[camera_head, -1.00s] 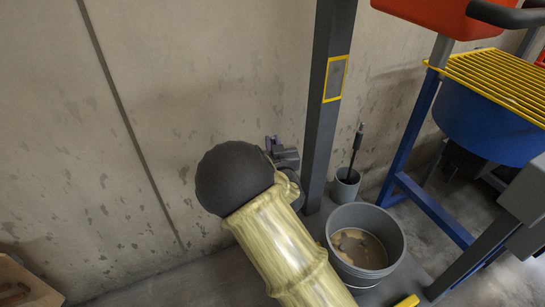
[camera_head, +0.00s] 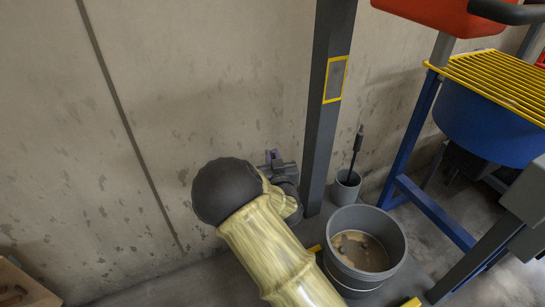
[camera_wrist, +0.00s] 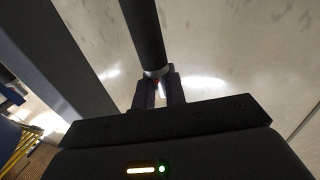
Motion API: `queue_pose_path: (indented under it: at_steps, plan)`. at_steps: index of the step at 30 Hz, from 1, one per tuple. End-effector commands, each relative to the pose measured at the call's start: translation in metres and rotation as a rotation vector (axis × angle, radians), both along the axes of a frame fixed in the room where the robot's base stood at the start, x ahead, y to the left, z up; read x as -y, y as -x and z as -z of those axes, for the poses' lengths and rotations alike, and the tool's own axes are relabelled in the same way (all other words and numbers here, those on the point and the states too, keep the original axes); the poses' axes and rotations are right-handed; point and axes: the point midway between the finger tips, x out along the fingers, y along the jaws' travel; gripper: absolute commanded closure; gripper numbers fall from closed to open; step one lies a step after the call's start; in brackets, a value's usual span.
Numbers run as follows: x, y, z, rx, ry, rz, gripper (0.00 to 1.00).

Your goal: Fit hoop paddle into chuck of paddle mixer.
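My gripper (camera_wrist: 158,88) shows in the wrist view with its two dark fingers close together on a dark round rod (camera_wrist: 143,35). The rod seems to be the hoop paddle's shaft; it runs from a pale collar at the fingertips to the top edge. Its hoop is not in view. In the head view my gripper (camera_head: 279,166) is mostly hidden behind my arm, left of the grey post and before the wall. A red housing (camera_head: 425,14) with a black handle at the top right may be the paddle mixer; its chuck cannot be made out.
A grey post (camera_head: 326,110) stands right of my gripper. A small grey pot (camera_head: 346,192) holds a dark upright tool (camera_head: 357,145). A grey bucket (camera_head: 338,222) with brownish contents stands in front. A blue drum (camera_head: 485,122) under a yellow grate (camera_head: 495,75) is at right.

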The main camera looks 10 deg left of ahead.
Motion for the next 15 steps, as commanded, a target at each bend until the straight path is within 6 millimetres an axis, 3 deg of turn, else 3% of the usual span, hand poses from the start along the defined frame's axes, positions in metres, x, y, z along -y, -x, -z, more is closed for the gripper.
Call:
queue_pose_path:
  at_steps: [1, 3, 15]
  plan:
    - [0.0000, 0.0000, 0.0003, -0.001, 0.000, 0.000, 0.78]
    - [0.0000, 0.0000, 0.0003, -0.001, 0.000, 0.000, 0.66]
    - [-0.0001, 0.0002, 0.0023, -0.001, 0.001, 0.000, 0.66]
